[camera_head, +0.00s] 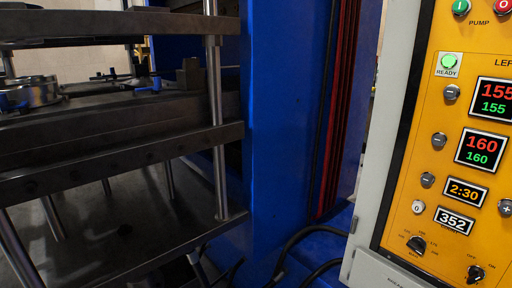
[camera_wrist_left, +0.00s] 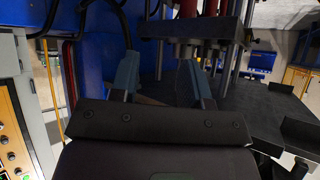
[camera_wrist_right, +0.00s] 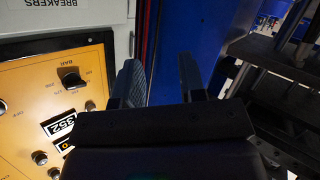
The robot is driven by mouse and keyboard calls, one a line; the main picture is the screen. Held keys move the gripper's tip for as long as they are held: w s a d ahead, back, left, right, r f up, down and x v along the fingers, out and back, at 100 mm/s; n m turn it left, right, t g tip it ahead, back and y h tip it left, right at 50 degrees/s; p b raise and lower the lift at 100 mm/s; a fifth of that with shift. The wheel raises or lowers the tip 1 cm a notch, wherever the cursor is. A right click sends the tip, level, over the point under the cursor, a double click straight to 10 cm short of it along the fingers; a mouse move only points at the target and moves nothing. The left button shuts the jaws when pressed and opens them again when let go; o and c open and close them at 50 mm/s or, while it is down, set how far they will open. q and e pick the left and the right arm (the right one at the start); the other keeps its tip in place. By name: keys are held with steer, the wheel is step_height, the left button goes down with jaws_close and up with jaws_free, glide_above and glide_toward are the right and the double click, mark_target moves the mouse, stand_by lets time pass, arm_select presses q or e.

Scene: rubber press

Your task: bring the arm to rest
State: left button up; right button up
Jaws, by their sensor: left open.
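Neither of my arms shows in the head view. In the left wrist view my left gripper (camera_wrist_left: 158,78) has its two blue-grey fingers apart, with nothing between them. It is in front of the blue press frame and the dark press plates. In the right wrist view my right gripper (camera_wrist_right: 160,78) also has its fingers apart and holds nothing. It is in front of the blue press column, just right of the yellow control panel (camera_wrist_right: 30,110). No arm link is clear enough to tell its pose.
The press (camera_head: 110,115) with steel rods stands at left in the head view, a round metal part (camera_head: 30,92) on its plate. A blue column (camera_head: 280,130) stands mid-view. The yellow control panel (camera_head: 440,130) is at right, its READY lamp (camera_head: 449,62) lit green. Dark cables (camera_head: 300,240) hang below.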

steer(key=s+d+f+m+g+p, duration=0.1)
steer(key=s+f, duration=0.3)
steer(key=s, duration=0.5)
steer(key=s+d+f+m+g, duration=0.1)
steer(key=s+d+f+g, duration=0.1)
steer(key=s+f, duration=0.3)
steer(key=s+d, duration=0.1)
steer(key=s, duration=0.3)
steer(key=shift+s+d+g+y+p, duration=0.15)
steer(key=shift+d+g+y+p, duration=0.1)
steer(key=shift+g+y+p, duration=0.1)
